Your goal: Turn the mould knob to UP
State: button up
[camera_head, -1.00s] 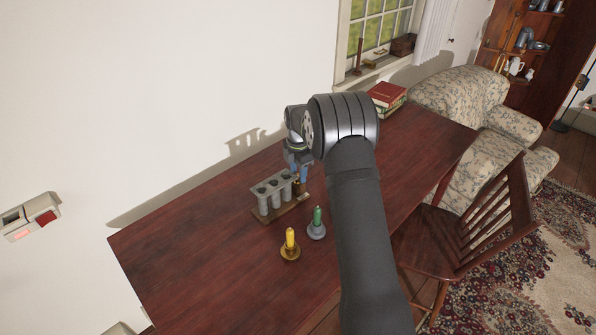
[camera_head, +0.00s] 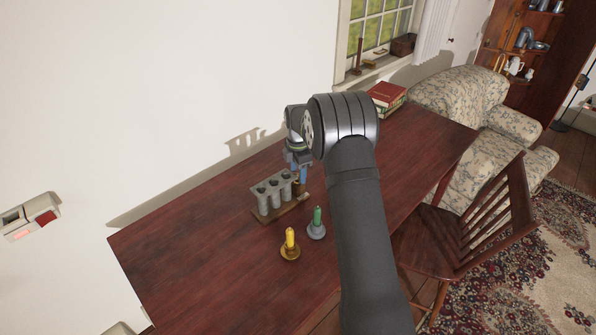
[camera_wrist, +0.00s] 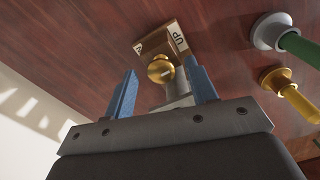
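The candle mould (camera_head: 271,194) is a grey row of tubes on a wooden base on the table. Its brass knob (camera_wrist: 160,68) shows in the wrist view, in front of a wooden block (camera_wrist: 158,38) with a pale "UP" label (camera_wrist: 179,37) at right. A second pale label at left is only partly legible. A pale mark shows on the knob, but I cannot tell its setting. My gripper (camera_wrist: 161,67) is open, its blue fingers on either side of the knob with gaps visible. In the head view my gripper (camera_head: 298,170) is at the mould's right end, and hides the knob.
A yellow candle in a brass holder (camera_head: 290,252) and a green candle in a grey holder (camera_head: 316,230) stand close in front of the mould. Books (camera_head: 386,95) lie at the table's far end. The table (camera_head: 205,262) is clear at left. A wall runs behind.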

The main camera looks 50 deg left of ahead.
notch_tip(320, 180, up, 17)
jog(key=shift+r, duration=0.2)
dwell(0.5)
jog(key=shift+f, duration=0.1)
notch_tip(320, 180, down, 17)
jog(key=shift+f, duration=0.15)
dwell(0.6)
jog(key=shift+f, duration=0.1)
jog(key=shift+n, duration=0.8)
notch_tip(320, 180, up, 17)
send_over(297, 175)
notch_tip(297, 175, down, 13)
jog(key=shift+s+r, duration=0.1)
dwell(1.8)
